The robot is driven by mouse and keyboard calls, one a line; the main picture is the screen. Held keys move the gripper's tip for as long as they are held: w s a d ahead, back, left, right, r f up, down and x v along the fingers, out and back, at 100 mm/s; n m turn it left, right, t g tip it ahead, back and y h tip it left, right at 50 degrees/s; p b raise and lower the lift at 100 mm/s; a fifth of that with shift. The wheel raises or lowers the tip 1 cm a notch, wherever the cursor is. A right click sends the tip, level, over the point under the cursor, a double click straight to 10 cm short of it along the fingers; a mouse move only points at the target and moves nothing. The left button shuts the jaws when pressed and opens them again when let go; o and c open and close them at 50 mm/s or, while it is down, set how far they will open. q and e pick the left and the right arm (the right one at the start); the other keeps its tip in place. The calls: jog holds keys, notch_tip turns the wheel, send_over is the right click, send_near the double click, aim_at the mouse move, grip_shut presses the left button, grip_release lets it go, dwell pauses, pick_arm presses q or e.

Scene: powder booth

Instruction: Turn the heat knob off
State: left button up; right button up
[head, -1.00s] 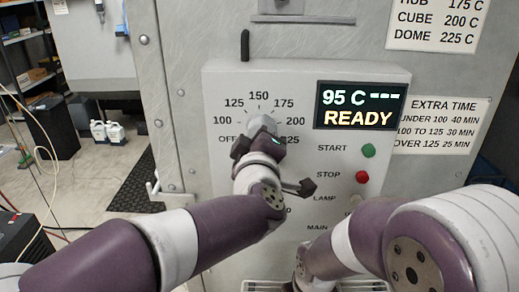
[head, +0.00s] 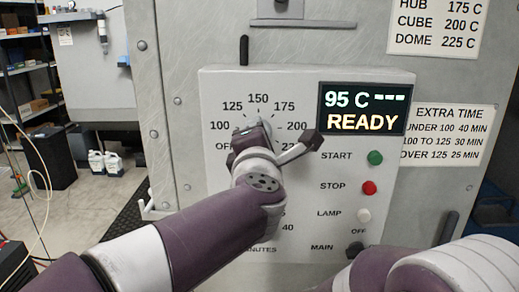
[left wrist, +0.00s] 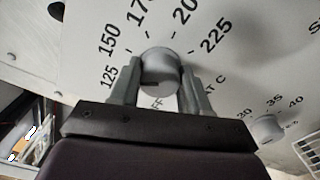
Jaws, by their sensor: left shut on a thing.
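The heat knob (left wrist: 160,70) is a round grey knob in a ring of numbers from 100 to 225 with an OFF mark. In the left wrist view my left gripper (left wrist: 158,82) has one finger on each side of it, closed on it. A short dark line shows on the knob's face, on the side toward the partly hidden OFF lettering; I cannot tell the exact setting. In the head view my left gripper (head: 252,132) covers most of the knob. The display (head: 362,108) reads 95 C and READY. My right gripper is out of view.
On the same panel are a green START button (head: 375,158), a red STOP button (head: 370,188), a white LAMP button (head: 364,215) and a dark MAIN switch (head: 355,250). A smaller minutes knob (left wrist: 268,128) sits below the heat dial. My right arm is at lower right.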

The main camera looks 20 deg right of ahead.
pick_arm(q)
jog(key=shift+a+n+b, duration=0.15)
jog(key=shift+n+b, duration=4.65)
jog(key=shift+n, duration=4.1)
jog(key=o, duration=1.1)
jog(key=shift+w, duration=0.1)
jog(key=shift+c, duration=0.2)
